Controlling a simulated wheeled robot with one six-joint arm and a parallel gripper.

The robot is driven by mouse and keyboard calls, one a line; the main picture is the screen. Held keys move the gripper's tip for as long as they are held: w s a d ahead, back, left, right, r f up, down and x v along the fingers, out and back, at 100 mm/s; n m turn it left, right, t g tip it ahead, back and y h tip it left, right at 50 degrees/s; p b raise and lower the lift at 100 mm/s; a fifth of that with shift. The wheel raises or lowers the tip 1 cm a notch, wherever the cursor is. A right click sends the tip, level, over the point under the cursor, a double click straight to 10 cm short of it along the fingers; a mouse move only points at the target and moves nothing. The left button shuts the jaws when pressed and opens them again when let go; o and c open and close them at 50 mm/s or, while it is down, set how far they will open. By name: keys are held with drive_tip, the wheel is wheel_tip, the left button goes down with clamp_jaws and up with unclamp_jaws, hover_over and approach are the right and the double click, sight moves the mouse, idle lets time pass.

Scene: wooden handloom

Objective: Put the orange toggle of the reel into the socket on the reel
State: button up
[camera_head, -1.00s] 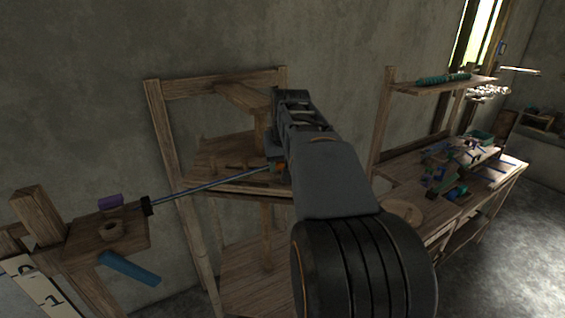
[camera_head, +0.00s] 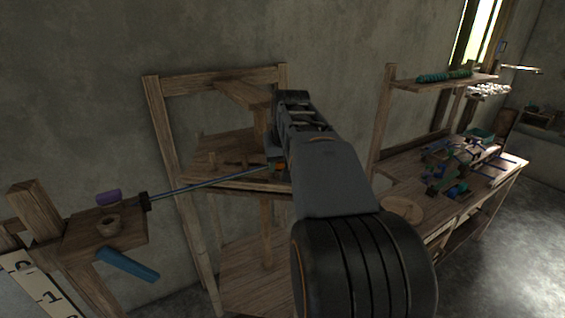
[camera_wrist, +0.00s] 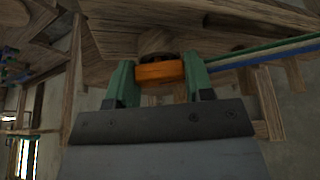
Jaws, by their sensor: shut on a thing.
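The orange toggle (camera_wrist: 160,72) is between the two green fingers of my gripper (camera_wrist: 160,82) in the wrist view, and the fingers are shut on it. It sits just below a round wooden piece (camera_wrist: 155,42) under a wooden board; whether they touch I cannot tell. My own arm hides most of the grip. I cannot make out the socket.
A wooden frame with shelves (camera_head: 154,100) stands against the wall around my gripper. A cluttered workbench (camera_head: 425,215) is at right.

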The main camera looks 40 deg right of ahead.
drive_tip(key=o, duration=1.4)
wheel_tip(320, 180, up, 7)
drive_tip(key=p, duration=0.6)
idle(0.3)
drive_tip(key=s+a+f+n, duration=0.1)
drive_tip(key=s+a+f, duration=0.3)
drive_tip(key=a, duration=0.2)
drive_tip(key=s+a+f+n+y, duration=0.1)
drive_tip(key=s+a+f+n, duration=0.1)
drive_tip(key=s+a+f, duration=0.2)
drive_tip(key=s+a+f+n, duration=0.1)
drive_tip(key=s+a+f, duration=0.3)
drive_tip(key=a, duration=0.6)
wheel_tip(320, 180, down, 2)
drive_tip(key=shift+a+f+n+t+y, duration=0.1)
drive_tip(key=shift+a+n+t+y, duration=0.1)
drive_tip(key=shift+n+t+y, duration=0.15)
